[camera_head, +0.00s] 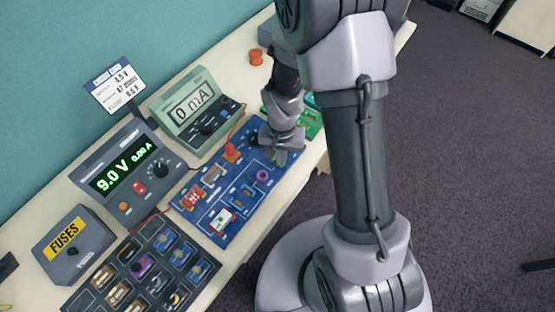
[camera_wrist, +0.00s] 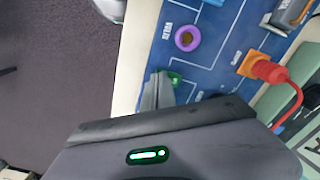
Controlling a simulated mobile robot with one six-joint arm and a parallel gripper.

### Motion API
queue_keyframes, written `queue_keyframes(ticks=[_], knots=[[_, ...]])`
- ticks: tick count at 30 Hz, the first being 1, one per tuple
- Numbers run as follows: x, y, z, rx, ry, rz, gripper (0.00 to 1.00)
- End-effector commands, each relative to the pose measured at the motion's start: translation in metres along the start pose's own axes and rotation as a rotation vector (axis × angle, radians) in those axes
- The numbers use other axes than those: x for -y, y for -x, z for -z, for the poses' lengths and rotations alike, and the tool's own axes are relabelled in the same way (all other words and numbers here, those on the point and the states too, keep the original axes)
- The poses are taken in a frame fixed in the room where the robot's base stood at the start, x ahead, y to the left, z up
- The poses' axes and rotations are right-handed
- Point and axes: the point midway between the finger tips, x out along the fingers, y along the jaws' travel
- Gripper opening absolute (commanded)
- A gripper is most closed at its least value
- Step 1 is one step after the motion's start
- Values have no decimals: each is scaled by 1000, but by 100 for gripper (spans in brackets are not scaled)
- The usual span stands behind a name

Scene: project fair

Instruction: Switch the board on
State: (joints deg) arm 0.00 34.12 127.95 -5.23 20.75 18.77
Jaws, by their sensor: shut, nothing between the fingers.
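The blue circuit board (camera_head: 234,190) lies on the bench in the head view and also shows in the wrist view (camera_wrist: 215,52). My gripper (camera_head: 279,157) is over the board's right edge, fingers pointing down. In the wrist view its fingers (camera_wrist: 158,92) are shut with nothing between them, right beside a small green part (camera_wrist: 175,79) on the board. The fingers partly hide this part, so I cannot tell whether they touch it or what position it is in. A purple ring-shaped part (camera_wrist: 187,38) sits nearby.
The power supply (camera_head: 122,178) reads 9.0 V and 0.00 A. The meter (camera_head: 195,108) reads 0 mA. A red plug (camera_wrist: 268,70) with a red lead is in the board. A fuse box (camera_head: 73,245) and a dark parts tray (camera_head: 150,268) stand left. The bench edge is close to my gripper.

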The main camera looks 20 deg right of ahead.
Motion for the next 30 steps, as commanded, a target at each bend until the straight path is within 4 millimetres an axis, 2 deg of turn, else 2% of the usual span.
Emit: queue_keyframes(ticks=[8, 25, 30], knots=[[0, 0, 0, 0, 0, 0, 0], [0, 64, 0, -1, 0, 0, 0], [0, 69, 0, 0, 0, 0, 0]])
